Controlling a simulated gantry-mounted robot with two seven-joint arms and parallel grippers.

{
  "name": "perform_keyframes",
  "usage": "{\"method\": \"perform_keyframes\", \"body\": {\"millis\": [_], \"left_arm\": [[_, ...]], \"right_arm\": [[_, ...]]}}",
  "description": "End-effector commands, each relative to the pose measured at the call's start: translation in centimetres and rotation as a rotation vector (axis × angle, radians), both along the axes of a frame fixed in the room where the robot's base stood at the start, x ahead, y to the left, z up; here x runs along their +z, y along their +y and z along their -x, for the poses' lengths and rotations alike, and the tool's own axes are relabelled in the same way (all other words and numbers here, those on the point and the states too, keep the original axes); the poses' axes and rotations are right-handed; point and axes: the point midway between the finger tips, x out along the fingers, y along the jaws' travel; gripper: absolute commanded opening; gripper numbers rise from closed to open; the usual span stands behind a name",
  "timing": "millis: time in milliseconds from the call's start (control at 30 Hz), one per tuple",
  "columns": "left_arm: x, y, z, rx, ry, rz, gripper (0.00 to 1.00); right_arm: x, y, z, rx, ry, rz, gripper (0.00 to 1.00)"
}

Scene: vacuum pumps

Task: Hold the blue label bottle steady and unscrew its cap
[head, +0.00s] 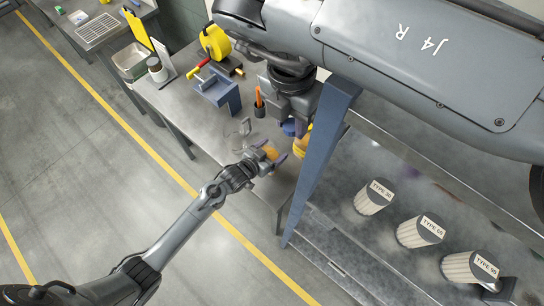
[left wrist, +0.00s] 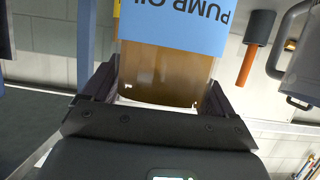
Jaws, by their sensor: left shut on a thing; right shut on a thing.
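The bottle (head: 271,153) shows as a small amber-brown patch between the fingers of my left gripper (head: 272,151) in the head view. In the left wrist view, the clear bottle with brown oil (left wrist: 160,72) fills the space between the fingers, and its blue label (left wrist: 185,32) reads "PUMP OIL" upside down. My left gripper (left wrist: 158,88) is shut on the bottle. My right gripper (head: 294,127) points down just beyond it, shut on a small blue round piece (head: 288,128). I cannot tell whether this piece is the cap or touches the bottle.
Filters (head: 420,231) stand on the right shelf.

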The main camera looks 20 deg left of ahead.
Motion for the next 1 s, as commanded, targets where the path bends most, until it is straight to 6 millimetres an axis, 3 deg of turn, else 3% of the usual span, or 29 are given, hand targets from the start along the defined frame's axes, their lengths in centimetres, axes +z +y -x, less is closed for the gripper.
{"method": "perform_keyframes", "body": {"millis": [233,733,767,833,1000], "left_arm": [[-2.9,0.0,-0.1,0.0,-0.003,0.001,0.01],[-3.4,0.0,0.0,0.0,-0.002,0.001,0.01],[-3.5,0.0,0.0,0.0,0.001,0.0,0.9],[-3.4,0.0,0.0,0.0,0.001,0.0,1.0],[-3.4,0.0,0.0,0.0,0.001,0.0,1.0]], "right_arm": [[-3.0,0.0,0.0,0.0,0.0,0.0,0.0],[-3.3,0.0,0.0,0.0,0.0,0.0,0.0],[-3.2,0.0,0.0,0.0,0.0,0.0,0.0],[-3.2,0.0,0.0,0.0,0.0,0.0,0.0],[-3.2,0.0,0.0,0.0,0.0,0.0,0.0]]}}
